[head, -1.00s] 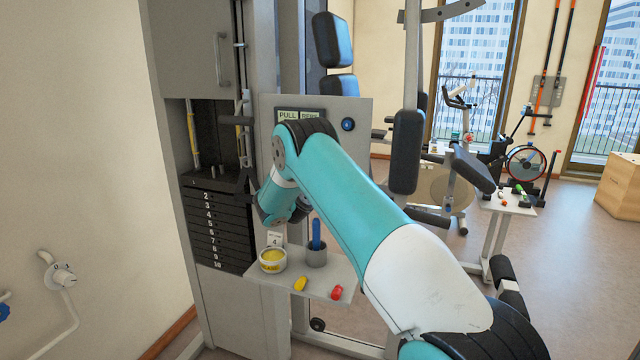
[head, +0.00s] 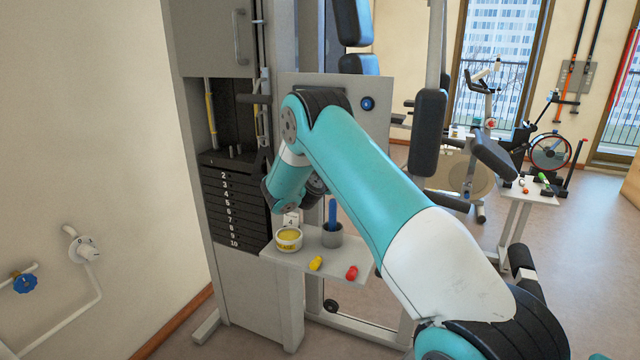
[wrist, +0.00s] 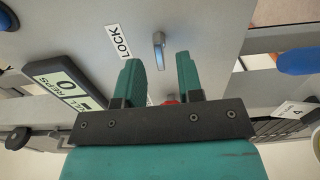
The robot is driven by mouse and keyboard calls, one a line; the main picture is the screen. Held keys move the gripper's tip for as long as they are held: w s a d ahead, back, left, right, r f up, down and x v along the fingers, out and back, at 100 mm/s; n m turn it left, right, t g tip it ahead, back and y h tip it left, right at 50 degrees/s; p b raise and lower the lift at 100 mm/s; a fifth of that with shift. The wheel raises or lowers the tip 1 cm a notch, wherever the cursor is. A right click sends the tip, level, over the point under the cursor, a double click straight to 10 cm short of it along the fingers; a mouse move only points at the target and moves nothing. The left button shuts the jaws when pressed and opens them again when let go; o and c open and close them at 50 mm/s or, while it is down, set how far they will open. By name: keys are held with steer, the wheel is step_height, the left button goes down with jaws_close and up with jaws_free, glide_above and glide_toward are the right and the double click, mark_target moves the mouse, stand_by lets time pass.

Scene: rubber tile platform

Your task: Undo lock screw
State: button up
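In the wrist view, a small metal part (wrist: 159,50), which looks like the lock screw, sticks out of a grey panel beside a white label reading LOCK (wrist: 119,41). My gripper (wrist: 158,68) has two teal fingers apart, with nothing held between their tips. The metal part appears just past the tips, between them; I cannot tell whether they touch. A red thing (wrist: 168,102) shows partly behind the fingers. In the head view, my arm hides the gripper and the screw; the grey panel (head: 376,125) stands behind it.
A counter display (wrist: 66,83) sits left in the wrist view. In the head view, a shelf (head: 290,262) below my wrist holds a yellow tin (head: 289,240), a cup with a blue item (head: 332,236), and yellow and red pieces (head: 351,272). A weight stack (head: 235,210) is left.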

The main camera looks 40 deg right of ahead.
steer(key=b+v, duration=0.4)
steer(key=v, duration=0.9)
steer(key=shift+a+b, duration=0.3)
steer(key=shift+a, duration=0.1)
